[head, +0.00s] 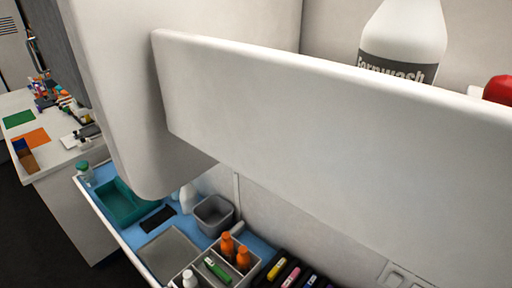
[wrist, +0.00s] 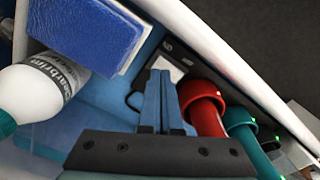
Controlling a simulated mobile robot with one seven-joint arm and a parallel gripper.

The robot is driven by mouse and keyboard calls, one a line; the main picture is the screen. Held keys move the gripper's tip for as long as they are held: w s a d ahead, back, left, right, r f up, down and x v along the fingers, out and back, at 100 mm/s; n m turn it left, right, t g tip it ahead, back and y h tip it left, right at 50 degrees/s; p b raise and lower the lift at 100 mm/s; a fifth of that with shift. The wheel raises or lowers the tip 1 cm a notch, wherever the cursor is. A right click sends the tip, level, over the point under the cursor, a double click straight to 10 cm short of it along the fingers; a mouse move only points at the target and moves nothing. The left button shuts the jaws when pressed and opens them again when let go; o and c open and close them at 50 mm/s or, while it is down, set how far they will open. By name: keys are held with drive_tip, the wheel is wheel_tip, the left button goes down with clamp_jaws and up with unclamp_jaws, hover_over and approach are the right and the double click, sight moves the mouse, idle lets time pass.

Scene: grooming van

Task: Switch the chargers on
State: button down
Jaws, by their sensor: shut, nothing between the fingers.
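My gripper (wrist: 161,76) shows in the wrist view, its two blue fingers pressed together with nothing between them. Just past the fingertips is a dark strip with a pale plate (wrist: 168,68), partly hidden by the fingers. To the right stand a red round item (wrist: 204,104) and a teal one (wrist: 240,120), with small green lights beside them. In the head view, a dark row of holders (head: 284,270) with yellow, pink and blue items lies at the bottom. A pale wall plate (head: 402,275) is cut off at the lower right edge. My gripper is not visible there.
A white edge (wrist: 225,55) runs along the right. In the head view, a white shelf front (head: 320,110) hides much of the wall; a grey bin (head: 212,213) and orange bottles (head: 227,244) stand below.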

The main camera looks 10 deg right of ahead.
wheel_tip(320, 180, up, 5)
drive_tip(key=p, duration=0.4)
drive_tip(key=shift+f, duration=0.1)
